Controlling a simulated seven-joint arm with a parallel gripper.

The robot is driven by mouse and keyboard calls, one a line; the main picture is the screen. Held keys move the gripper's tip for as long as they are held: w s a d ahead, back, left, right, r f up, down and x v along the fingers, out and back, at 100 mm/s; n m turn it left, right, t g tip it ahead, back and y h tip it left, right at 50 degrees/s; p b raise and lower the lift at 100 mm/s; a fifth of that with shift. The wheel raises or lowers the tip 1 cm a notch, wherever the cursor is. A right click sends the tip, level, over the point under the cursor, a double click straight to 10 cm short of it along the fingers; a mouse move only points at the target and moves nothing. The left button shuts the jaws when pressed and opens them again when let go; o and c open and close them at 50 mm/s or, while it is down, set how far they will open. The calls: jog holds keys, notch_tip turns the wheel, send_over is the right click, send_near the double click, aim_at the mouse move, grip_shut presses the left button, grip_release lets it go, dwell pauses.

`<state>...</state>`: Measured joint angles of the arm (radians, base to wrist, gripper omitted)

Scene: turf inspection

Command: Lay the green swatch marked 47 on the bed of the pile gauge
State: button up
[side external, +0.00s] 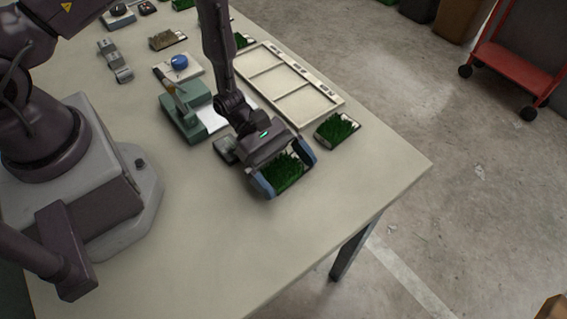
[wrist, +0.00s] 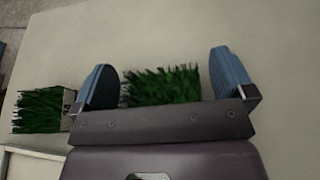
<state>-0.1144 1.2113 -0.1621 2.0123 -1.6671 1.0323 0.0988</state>
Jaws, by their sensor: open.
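A green turf swatch (side external: 286,176) is between the fingers of my gripper (side external: 285,168) near the table's front. In the wrist view this swatch (wrist: 164,87) lies between the two blue-grey fingers (wrist: 166,80), with a visible gap at the right finger. My gripper is open around it. Its mark is hidden, so I cannot tell whether it is 47. A green device (side external: 187,112) with a white plate (side external: 212,119), which looks like the pile gauge, stands behind my gripper; my arm partly hides it.
Another green swatch (side external: 338,130) with a pale label lies to the right, beside a cream divided tray (side external: 283,85); its number is unreadable. A board with a blue knob (side external: 180,62) and a brownish swatch (side external: 167,39) are farther back. The table's front corner is clear.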

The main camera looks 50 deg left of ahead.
jog(key=v, duration=1.3)
jog(key=shift+a+f, duration=0.1)
jog(key=shift+f, duration=0.1)
jog(key=s+a+r+m+t+y, duration=0.1)
jog(key=s+r+m+y, duration=0.2)
jog(key=r+m, duration=0.3)
jog(key=s+a+r+m+t+y, duration=0.1)
jog(key=s+r+m+y, duration=0.3)
jog(key=r, duration=1)
jog(key=s+a+r+m+t+y, duration=0.2)
jog(key=r+m+y, duration=0.4)
jog(key=r+m, duration=0.3)
jog(key=shift+s+a+r, duration=0.4)
jog(key=shift+s+a, duration=0.25)
jog(key=shift+s, duration=0.05)
